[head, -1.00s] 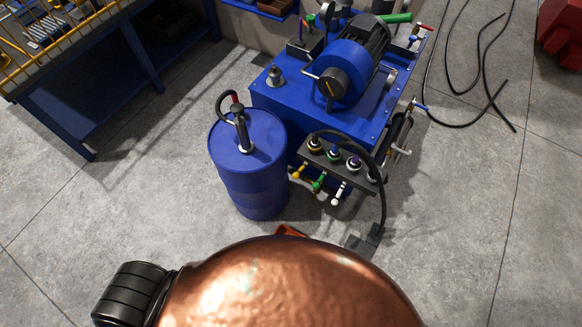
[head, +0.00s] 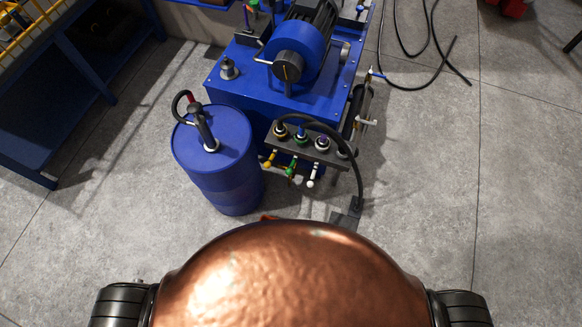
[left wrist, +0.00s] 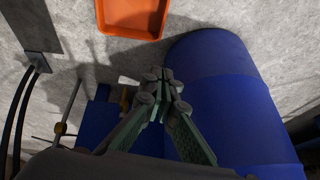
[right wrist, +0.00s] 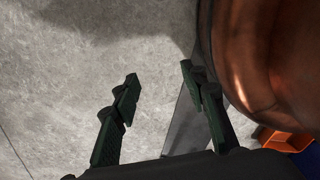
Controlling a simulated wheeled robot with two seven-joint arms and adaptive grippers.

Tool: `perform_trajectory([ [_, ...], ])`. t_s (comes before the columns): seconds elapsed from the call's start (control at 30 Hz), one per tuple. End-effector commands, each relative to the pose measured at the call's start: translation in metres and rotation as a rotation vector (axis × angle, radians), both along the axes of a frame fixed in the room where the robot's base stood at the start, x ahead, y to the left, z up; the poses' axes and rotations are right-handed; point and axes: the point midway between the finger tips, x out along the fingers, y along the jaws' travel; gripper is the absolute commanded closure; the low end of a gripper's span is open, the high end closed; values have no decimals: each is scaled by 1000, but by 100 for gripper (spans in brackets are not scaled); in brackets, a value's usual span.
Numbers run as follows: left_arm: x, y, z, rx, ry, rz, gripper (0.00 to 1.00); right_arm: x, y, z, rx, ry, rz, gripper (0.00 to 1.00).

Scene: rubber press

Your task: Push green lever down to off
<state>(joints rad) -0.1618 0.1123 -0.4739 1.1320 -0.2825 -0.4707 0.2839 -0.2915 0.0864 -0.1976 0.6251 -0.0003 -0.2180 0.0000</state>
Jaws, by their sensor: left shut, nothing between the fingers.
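The green lever (head: 291,170) sits between a yellow lever (head: 270,159) and a white lever (head: 310,183) on the front of the blue machine, below a dark valve block (head: 312,155). In the left wrist view my left gripper (left wrist: 164,78) is shut and empty, beside the blue drum (left wrist: 222,90). A white lever tip (left wrist: 129,80) and a bit of yellow show just left of its fingers; I cannot make out the green lever there. My right gripper (right wrist: 160,74) is open and empty over bare floor. Neither gripper shows in the head view.
The blue drum with a hand pump (head: 205,130) stands left of the levers. A black hose (head: 357,180) loops down right of them to the floor. An orange tray (left wrist: 133,16) lies on the floor. The floor to the right is mostly clear.

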Motion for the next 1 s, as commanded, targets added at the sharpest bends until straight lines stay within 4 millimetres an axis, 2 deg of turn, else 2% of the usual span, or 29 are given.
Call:
perform_trajectory([
  [0.03,45,-31,40,-9,-80,-34,100,-1,1,-1,1,2,0,60],
  [0.07,65,-47,62,-14,-121,-48,100,-2,1,-1,2,3,-1,60],
  [0.1,89,-68,94,-20,-176,-63,100,-3,2,-1,3,4,-1,60],
  [0.17,118,-98,140,-34,-253,-80,100,-6,4,-2,3,7,-2,60],
  [0.2,132,-116,170,-46,-301,-88,100,-8,5,-2,5,11,-3,60],
  [0.3,155,-152,235,-75,-402,-100,100,-13,9,-3,9,17,-5,60],
  [0.4,165,-174,280,-99,-469,-103,100,-16,12,-3,13,21,-5,60],
  [0.5,168,-185,305,-114,-505,-103,100,-16,13,-3,13,21,-5,60],
  [0.57,169,-188,310,-118,-513,-102,100,-15,13,-3,13,20,-5,60],
  [1.0,175,-190,307,-119,-516,-102,100,-13,5,-5,5,18,-2,60],
])
